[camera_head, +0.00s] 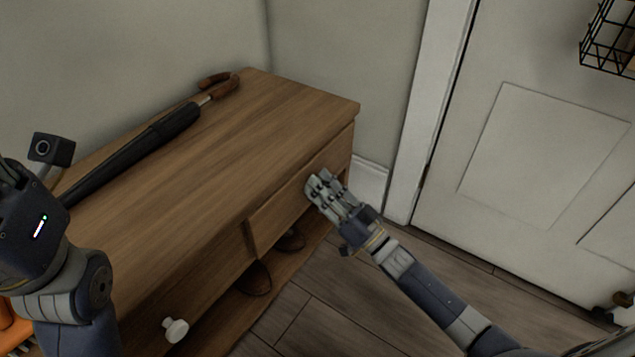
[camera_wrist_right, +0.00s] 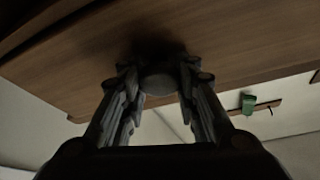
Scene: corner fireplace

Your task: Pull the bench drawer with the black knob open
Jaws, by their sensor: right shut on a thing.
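The wooden bench (camera_head: 215,165) stands against the wall in the head view. In the right wrist view the dark round knob (camera_wrist_right: 158,80) sits between the fingertips, against the wood. My left gripper (camera_head: 8,175) is at the left edge, its fingers mostly cut off.
A black umbrella (camera_head: 135,150) with a brown hooked handle lies on the bench top. The left drawer has a white knob (camera_head: 175,329). Shoes (camera_head: 257,279) sit on the open shelf below. A panelled door (camera_head: 535,150) and bare floor (camera_head: 320,310) are at the right.

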